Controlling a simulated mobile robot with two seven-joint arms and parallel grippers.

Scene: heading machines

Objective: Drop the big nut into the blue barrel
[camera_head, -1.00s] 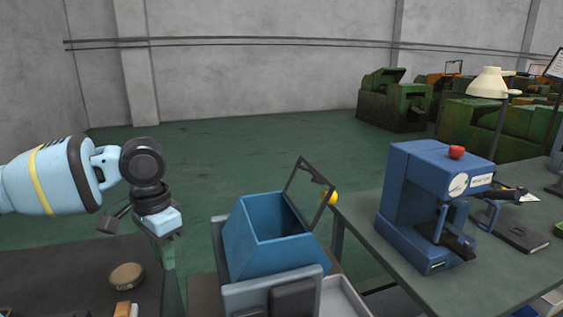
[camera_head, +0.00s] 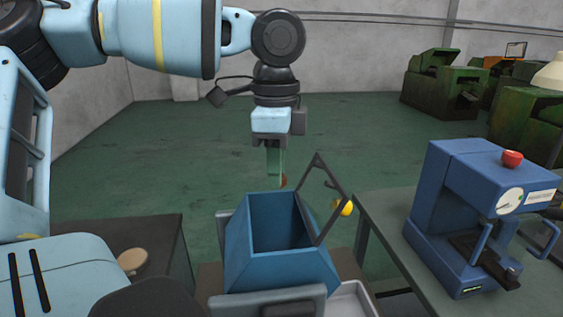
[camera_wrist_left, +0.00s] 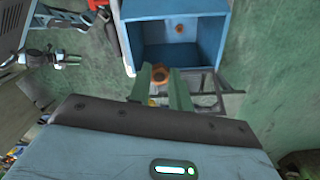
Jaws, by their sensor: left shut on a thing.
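The blue barrel (camera_head: 283,272) is an open-topped, angular blue bin in the lower middle of the head view. It also shows at the top of the left wrist view (camera_wrist_left: 185,55). My left gripper (camera_head: 277,180) points down above and seemingly just behind the barrel's far rim. Its green fingers are shut on the big nut (camera_head: 283,181), a small brown ring mostly hidden by them. The nut (camera_wrist_left: 160,72) shows clearly between the fingertips in the wrist view, near the barrel's edge. A small brownish round thing lies inside the barrel in that view. My right gripper is not in view.
A blue press (camera_head: 465,215) sits on the table at right. A round tan thing (camera_head: 132,260) lies on the dark bench at left. Open green floor lies behind.

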